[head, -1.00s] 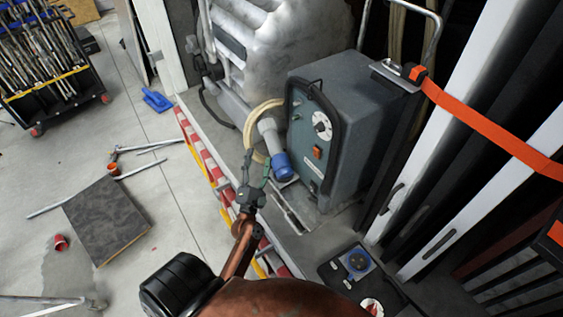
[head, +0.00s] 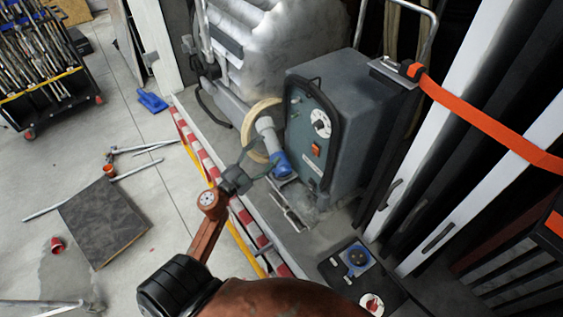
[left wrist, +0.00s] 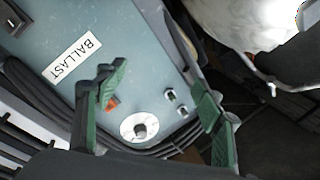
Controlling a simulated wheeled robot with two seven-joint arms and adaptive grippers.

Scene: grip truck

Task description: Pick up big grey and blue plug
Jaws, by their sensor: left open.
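The big grey and blue plug (head: 267,133) shows in the head view, its grey body up and its blue end down. It leans beside the front of the grey ballast box. My left gripper (head: 260,160) is open and empty, just left of the plug's blue end in the picture. Whether a finger touches the plug I cannot tell. In the left wrist view the open green fingers (left wrist: 158,80) are in front of the ballast box's panel, and the plug does not show there. My right gripper is out of view.
The ballast box (head: 345,115) stands right of the plug. A pale hose coil (head: 250,120) lies behind the plug. A red and white striped edge (head: 195,145) borders the truck bed. A panel with a blue socket (head: 357,258) is at lower right.

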